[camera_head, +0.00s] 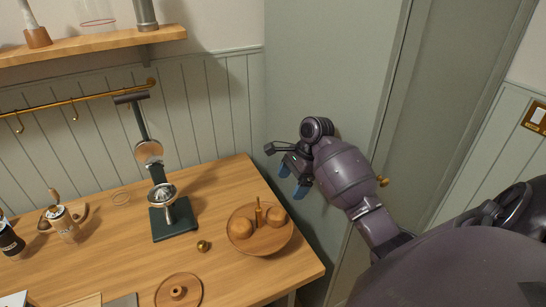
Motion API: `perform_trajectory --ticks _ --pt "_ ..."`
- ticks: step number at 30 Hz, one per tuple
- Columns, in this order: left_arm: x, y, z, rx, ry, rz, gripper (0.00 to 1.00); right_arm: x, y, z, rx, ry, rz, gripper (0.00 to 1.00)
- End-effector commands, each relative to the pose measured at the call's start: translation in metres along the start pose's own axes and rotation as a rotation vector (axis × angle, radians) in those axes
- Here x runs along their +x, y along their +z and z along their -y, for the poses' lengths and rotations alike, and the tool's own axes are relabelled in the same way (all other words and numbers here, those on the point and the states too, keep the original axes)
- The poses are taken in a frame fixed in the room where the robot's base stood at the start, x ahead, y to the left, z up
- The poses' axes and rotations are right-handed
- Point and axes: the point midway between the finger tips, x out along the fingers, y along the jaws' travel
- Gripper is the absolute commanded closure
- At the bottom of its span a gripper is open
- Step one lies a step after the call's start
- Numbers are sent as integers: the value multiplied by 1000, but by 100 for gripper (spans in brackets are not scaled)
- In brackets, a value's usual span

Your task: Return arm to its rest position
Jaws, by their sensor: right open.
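My right arm comes in from the lower right, and its dark purple links reach up and to the left. My right gripper (291,181) is open and empty, with blue pads on its fingertips. It is in the air in front of the grey-green door panel, just past the right end of the wooden table (225,180). In the picture it is above and to the right of the wooden bowl (262,245), apart from it. My left gripper is out of view.
The bowl holds round brown items and a small upright brass-coloured piece. A citrus press (172,215) stands on the table, with a small brass knob (203,246) near it. Jars stand at the left. A wall shelf (90,45) is above. A door handle (382,181) is behind the arm.

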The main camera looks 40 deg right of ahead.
Motion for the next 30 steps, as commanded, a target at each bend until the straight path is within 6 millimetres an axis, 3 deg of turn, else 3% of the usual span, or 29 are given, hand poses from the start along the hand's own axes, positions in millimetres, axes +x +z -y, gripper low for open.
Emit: perform_trajectory --ticks 8,13,21,30 --pt "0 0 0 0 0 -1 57 2 0 -1 -7 1 -3 11" --pt "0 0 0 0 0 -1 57 22 -3 -22 -131 0 -51 11" --pt "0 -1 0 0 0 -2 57 78 -3 -102 -640 11 -215 11" --pt "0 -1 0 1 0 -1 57 104 14 -195 -1240 48 -368 11"
